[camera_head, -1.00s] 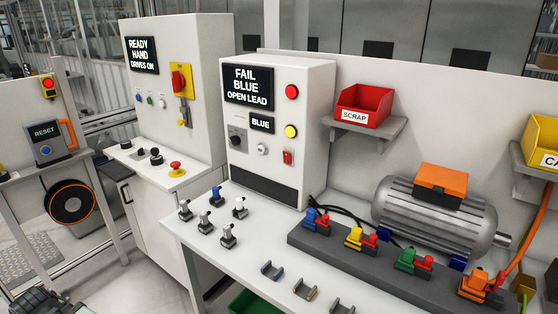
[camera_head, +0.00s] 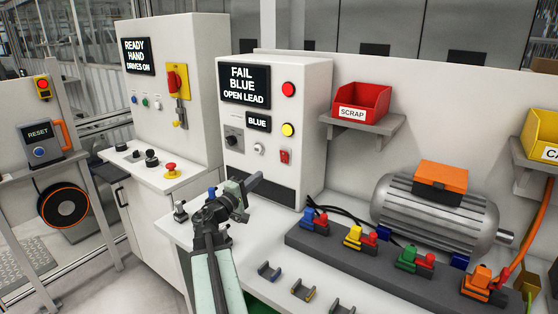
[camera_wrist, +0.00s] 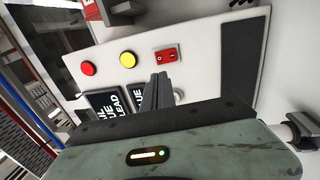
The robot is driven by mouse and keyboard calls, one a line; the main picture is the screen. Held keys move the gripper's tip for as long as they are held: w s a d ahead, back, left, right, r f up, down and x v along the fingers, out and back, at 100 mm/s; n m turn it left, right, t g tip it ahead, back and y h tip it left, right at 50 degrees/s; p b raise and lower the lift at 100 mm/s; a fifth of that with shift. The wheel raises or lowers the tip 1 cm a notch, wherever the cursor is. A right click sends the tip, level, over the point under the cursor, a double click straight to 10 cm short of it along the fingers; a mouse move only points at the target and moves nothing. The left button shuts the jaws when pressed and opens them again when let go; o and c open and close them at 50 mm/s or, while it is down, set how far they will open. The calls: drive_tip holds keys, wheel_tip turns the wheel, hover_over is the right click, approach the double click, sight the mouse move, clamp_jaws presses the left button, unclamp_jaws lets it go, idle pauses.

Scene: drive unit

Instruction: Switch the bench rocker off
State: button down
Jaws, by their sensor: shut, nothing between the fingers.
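The bench rocker (camera_head: 285,156) is a small red switch low on the right of the white tester's front, below a yellow round light or button. It also shows in the wrist view (camera_wrist: 167,55), just beyond my fingertips, with small marks on its face. I cannot tell which side is pressed in. My gripper (camera_head: 256,181) is shut and empty, in front of the tester's lower face, below and left of the rocker. In the wrist view the closed fingers (camera_wrist: 160,82) point towards the rocker, and I see no contact.
The tester (camera_head: 272,100) reads "FAIL BLUE OPEN LEAD"; a dial (camera_head: 234,138) and white knob (camera_head: 259,149) sit left of the rocker. A red scrap bin (camera_head: 361,101) on its shelf and a motor (camera_head: 435,214) with coloured clamps stand right. Small parts (camera_head: 181,211) lie near my arm.

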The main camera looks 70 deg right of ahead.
sight(284, 154)
drive_tip(key=p+x, duration=0.2)
drive_tip(key=x, duration=1.2)
drive_tip(key=shift+f, duration=0.1)
drive_tip(key=shift+s+d+r+p, duration=0.15)
drive_tip(key=shift+s+r+p, duration=0.1)
drive_tip(key=shift+p, duration=0.35)
drive_tip(key=shift+w+f, duration=0.15)
drive_tip(key=shift+w, duration=0.05)
drive_tip(key=w+a+r+p, duration=0.1)
drive_tip(key=a, duration=0.5)
drive_tip(key=w+a+r+p, duration=0.1)
drive_tip(key=w+a, duration=0.1)
drive_tip(key=a, duration=0.5)
drive_tip(key=shift+w+a, duration=0.25)
drive_tip(key=shift+w+r, duration=0.1)
